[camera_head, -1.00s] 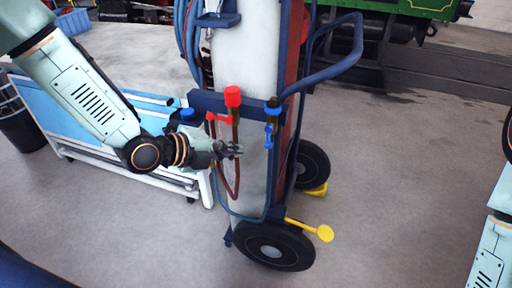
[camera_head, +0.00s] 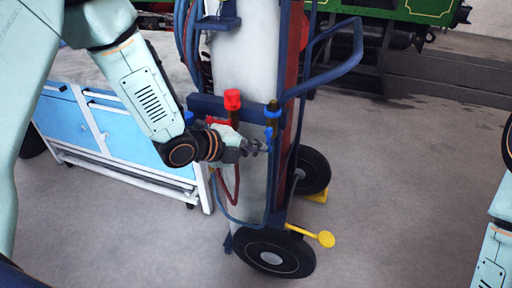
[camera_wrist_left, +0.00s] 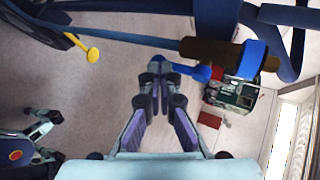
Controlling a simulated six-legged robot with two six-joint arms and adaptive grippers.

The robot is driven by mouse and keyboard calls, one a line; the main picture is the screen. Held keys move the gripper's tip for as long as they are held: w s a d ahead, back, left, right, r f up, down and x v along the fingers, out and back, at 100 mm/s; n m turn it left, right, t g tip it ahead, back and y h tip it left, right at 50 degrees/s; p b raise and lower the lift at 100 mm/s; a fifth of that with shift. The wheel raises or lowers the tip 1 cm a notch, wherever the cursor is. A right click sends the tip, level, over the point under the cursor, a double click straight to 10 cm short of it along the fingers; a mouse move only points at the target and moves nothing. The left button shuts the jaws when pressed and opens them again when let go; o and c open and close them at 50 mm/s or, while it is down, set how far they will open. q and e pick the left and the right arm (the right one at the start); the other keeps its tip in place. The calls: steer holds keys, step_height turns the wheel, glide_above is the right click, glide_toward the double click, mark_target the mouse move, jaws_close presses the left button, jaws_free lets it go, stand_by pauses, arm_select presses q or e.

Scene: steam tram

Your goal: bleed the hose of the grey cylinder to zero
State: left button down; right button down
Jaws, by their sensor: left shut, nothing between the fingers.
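The tall grey cylinder (camera_head: 249,60) stands on the blue hand cart. At its right a brass fitting with a blue cap (camera_head: 272,106) carries a blue lever; a blue hose (camera_head: 236,216) loops below. In the left wrist view the brass fitting (camera_wrist_left: 215,52), blue cap (camera_wrist_left: 255,62) and blue lever (camera_wrist_left: 190,69) lie just beyond the fingertips. My left gripper (camera_head: 262,146) is shut and empty, close to the blue lever; I cannot tell if they touch. It also shows in the left wrist view (camera_wrist_left: 158,72).
A red-capped fitting (camera_head: 232,100) with a dark red hose (camera_head: 236,185) is just left of the blue one. The cart has black wheels (camera_head: 272,257) and a yellow pedal (camera_head: 326,239). A white-and-blue cabinet (camera_head: 120,140) stands at left. The floor right of the cart is clear.

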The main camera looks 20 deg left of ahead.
arm_select(q)
steer(key=shift+d+f, duration=0.1)
arm_select(e)
steer(key=shift+f, duration=0.15)
arm_select(q)
steer(key=shift+d+f+n+h+b, duration=0.2)
steer(key=shift+n+h+b, duration=0.4)
steer(key=shift+h, duration=0.2)
arm_select(e)
steer(key=shift+f, duration=0.45)
